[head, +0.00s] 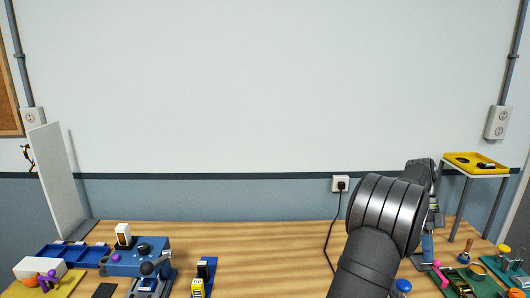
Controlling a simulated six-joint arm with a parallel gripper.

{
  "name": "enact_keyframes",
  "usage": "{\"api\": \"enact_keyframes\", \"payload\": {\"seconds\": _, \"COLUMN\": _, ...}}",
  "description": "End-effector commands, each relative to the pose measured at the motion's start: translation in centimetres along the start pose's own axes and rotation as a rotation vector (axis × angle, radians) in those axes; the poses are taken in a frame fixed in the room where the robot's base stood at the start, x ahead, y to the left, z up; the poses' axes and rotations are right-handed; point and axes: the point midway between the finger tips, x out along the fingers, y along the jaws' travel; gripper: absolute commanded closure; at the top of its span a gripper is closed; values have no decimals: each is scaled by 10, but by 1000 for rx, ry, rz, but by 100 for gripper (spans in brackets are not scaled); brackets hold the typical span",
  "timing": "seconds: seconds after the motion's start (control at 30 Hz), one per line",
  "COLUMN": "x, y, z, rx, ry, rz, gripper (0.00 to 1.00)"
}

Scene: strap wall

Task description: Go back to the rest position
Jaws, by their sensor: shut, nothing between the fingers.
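My dark arm rises from the bottom right of the head view and bends over at the wrist. What looks like my gripper (434,217) hangs just right of and behind the arm, small and partly covered by it. It points down over the right side of the wooden workbench (270,240). It is shut and carries nothing that I can see. Its fingertips are hard to make out against a blue item behind them.
A blue device (138,262), blue trays (75,255) and a white upright panel (58,180) stand left. A yellow-topped stand (476,163) and a green board (478,284) with small parts are right. A cable hangs from a wall socket (341,184). The bench's middle back is clear.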

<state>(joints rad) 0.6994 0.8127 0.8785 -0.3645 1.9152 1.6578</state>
Motion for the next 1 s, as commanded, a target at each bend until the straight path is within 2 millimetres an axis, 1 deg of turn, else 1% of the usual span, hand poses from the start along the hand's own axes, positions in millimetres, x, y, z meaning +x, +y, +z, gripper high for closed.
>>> {"api": "enact_keyframes", "payload": {"seconds": 0.03, "x": 10, "y": 2, "z": 1, "rx": -1, "ry": 1, "rz": 7, "gripper": 100}}
{"api": "enact_keyframes", "payload": {"seconds": 0.27, "x": 42, "y": 4, "z": 4, "rx": -2, "ry": 1, "rz": 6, "gripper": 100}}
{"api": "enact_keyframes", "payload": {"seconds": 0.57, "x": 97, "y": 10, "z": 10, "rx": -1, "ry": 1, "rz": 7, "gripper": 100}}
{"api": "enact_keyframes", "payload": {"seconds": 0.9, "x": 119, "y": 44, "z": 23, "rx": -2, "ry": 1, "rz": 4, "gripper": 100}}
{"api": "enact_keyframes", "payload": {"seconds": 1.0, "x": 117, "y": 29, "z": 14, "rx": 1, "ry": -1, "rz": 4, "gripper": 100}}
